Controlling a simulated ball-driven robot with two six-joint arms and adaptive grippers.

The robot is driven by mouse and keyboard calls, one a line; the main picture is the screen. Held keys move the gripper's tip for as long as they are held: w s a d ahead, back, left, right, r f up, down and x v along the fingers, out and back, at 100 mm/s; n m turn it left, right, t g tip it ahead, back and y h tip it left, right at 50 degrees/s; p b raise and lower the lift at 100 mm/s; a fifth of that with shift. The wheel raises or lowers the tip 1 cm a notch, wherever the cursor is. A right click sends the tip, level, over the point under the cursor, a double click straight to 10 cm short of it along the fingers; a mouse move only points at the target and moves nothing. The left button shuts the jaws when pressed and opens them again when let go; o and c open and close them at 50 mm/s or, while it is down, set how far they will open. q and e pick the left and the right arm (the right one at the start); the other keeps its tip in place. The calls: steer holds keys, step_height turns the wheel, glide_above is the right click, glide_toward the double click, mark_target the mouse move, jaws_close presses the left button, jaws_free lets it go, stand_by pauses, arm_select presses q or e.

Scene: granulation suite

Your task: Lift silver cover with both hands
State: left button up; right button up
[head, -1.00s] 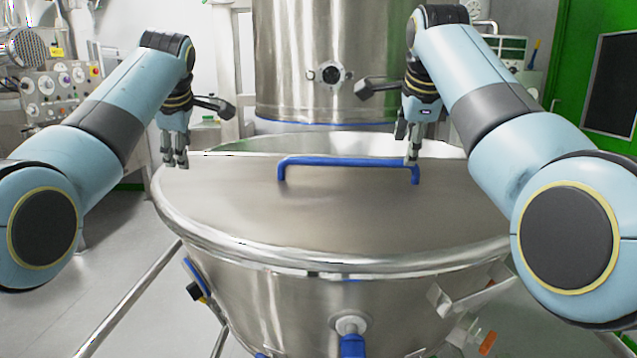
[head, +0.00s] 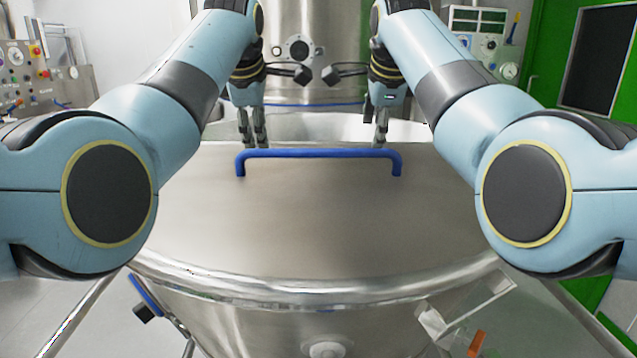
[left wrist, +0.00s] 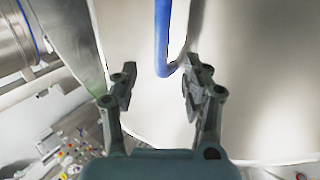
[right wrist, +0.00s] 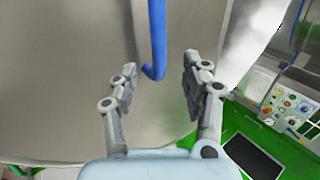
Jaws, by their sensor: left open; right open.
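The silver cover (head: 320,220) lies on the large steel vessel, with a blue handle (head: 318,153) across its top. My left gripper (head: 254,142) is open above the cover near the handle's left end. In the left wrist view the blue handle (left wrist: 162,45) hangs between the open fingers (left wrist: 157,88), its bent end nearer the right finger. My right gripper (head: 379,142) is open near the handle's right end. In the right wrist view the handle (right wrist: 157,40) comes down between the open fingers (right wrist: 157,88). Neither gripper grasps the handle.
A tall steel column (head: 335,75) stands behind the vessel. Control panels stand at the back left (head: 30,75) and back right (head: 480,35). A green door (head: 560,60) is on the right. A clear bracket (head: 470,310) sticks out from the vessel's front right.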

mark_target(263, 150)
arm_select(q)
steer(key=x, duration=0.7)
steer(key=shift+w+f, duration=0.15)
steer(key=shift+f, duration=0.1)
arm_select(e)
steer(key=x, duration=0.7)
steer(key=shift+w+f, duration=0.15)
steer(key=shift+f, duration=0.05)
arm_select(q)
steer(key=shift+w+f, duration=0.15)
steer(key=shift+f, duration=0.2)
arm_select(e)
steer(key=shift+w+f, duration=0.15)
steer(key=shift+f, duration=0.25)
arm_select(q)
steer(key=shift+f, duration=0.15)
arm_select(e)
steer(key=shift+f, duration=0.1)
arm_select(q)
steer(key=shift+w, duration=0.1)
jaws_close()
arm_select(e)
steer(key=shift+w, duration=0.1)
jaws_close()
